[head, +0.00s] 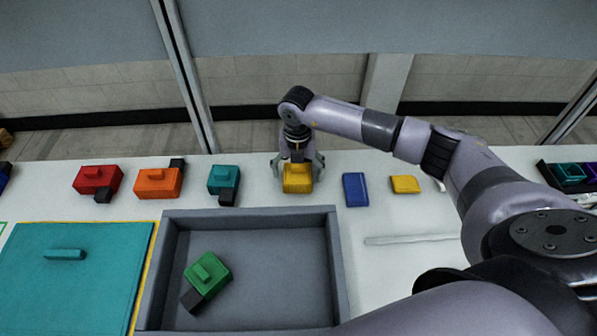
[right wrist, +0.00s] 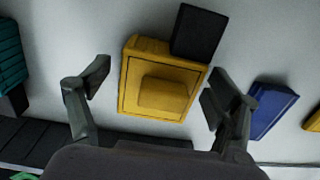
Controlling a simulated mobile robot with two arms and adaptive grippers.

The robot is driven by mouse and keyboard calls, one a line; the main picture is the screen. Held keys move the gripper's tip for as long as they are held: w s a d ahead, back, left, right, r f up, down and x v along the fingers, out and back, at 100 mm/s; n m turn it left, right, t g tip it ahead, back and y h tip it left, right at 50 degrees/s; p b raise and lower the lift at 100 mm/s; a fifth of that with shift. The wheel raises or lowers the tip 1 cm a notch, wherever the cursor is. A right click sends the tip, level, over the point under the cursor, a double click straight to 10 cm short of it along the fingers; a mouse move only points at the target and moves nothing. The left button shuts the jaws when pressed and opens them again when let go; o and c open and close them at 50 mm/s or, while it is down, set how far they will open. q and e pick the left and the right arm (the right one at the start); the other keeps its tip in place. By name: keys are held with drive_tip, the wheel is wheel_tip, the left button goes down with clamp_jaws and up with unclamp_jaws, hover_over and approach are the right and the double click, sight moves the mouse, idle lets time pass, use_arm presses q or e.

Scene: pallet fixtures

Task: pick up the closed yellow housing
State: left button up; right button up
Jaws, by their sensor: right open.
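The closed yellow housing (head: 298,178) stands on the white table behind the grey tray, with a raised block on its lid. In the right wrist view the yellow housing (right wrist: 160,85) has a black block (right wrist: 198,32) at its far right corner. My right gripper (head: 298,170) is above and around the housing, with one finger on each side. In the right wrist view the right gripper (right wrist: 158,85) is open; its left finger stands clear of the housing and its right finger is close to the housing's side. My left gripper is not in view.
Red (head: 97,180), orange (head: 158,182) and teal (head: 224,181) housings stand left of it. A blue block (head: 355,189) and a flat yellow piece (head: 405,184) lie right. The grey tray (head: 338,265) in front holds a green housing (head: 208,272). A teal panel (head: 75,290) lies left.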

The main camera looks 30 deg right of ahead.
drive_tip(key=c, duration=1.4)
